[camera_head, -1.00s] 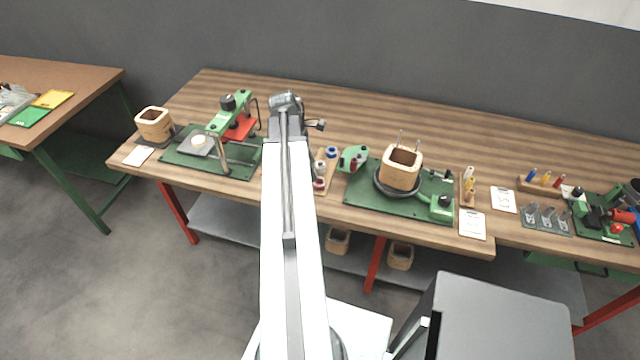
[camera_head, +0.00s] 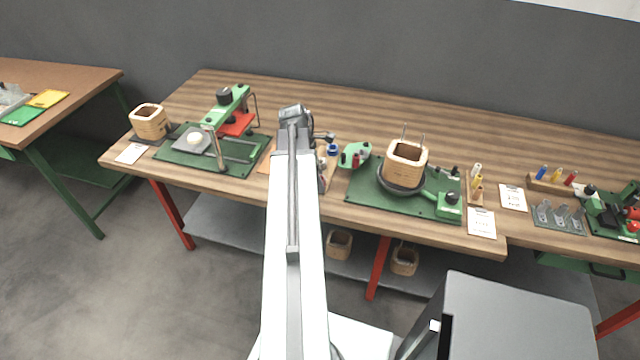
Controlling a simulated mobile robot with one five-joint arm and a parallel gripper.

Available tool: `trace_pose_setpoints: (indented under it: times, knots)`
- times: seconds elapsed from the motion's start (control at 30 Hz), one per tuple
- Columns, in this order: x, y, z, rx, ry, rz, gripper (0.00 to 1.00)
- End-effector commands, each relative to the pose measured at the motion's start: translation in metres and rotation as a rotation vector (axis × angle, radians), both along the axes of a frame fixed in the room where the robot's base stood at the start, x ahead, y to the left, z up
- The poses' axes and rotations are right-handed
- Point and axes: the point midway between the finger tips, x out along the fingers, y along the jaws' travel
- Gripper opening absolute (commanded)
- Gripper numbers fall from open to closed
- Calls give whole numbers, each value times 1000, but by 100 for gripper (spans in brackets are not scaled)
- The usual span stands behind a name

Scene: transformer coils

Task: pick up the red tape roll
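The red tape roll cannot be clearly made out now; my arm covers most of the wooden tape holder (camera_head: 331,172) where a red roll showed at the front earlier. A blue roll (camera_head: 333,150) shows at the back of that holder. My arm reaches over the bench, with its wrist just left of and behind the holder.
A green winding board (camera_head: 430,206) with a wooden coil former (camera_head: 405,164) stands right of the holder. A green press (camera_head: 226,110) on its board stands left. A green-and-red tool (camera_head: 355,157) sits close beside the holder. The rear of the wooden bench (camera_head: 370,110) is clear.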

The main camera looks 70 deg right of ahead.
Motion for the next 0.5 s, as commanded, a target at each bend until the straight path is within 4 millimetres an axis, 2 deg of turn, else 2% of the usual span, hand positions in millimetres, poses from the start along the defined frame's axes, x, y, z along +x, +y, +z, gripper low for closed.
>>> trace_pose_setpoints:
  times: [0.03, 0.17, 0.2, 0.5]
  knots:
    - [0, 0, 0, 0, 0, 0, 39]
    - [0, 0, 0, 0, 0, 0, 3]
    - [0, 0, 0, 0, 0, -1, 0]
    - [0, 0, 6, 0, 0, -1, 0]
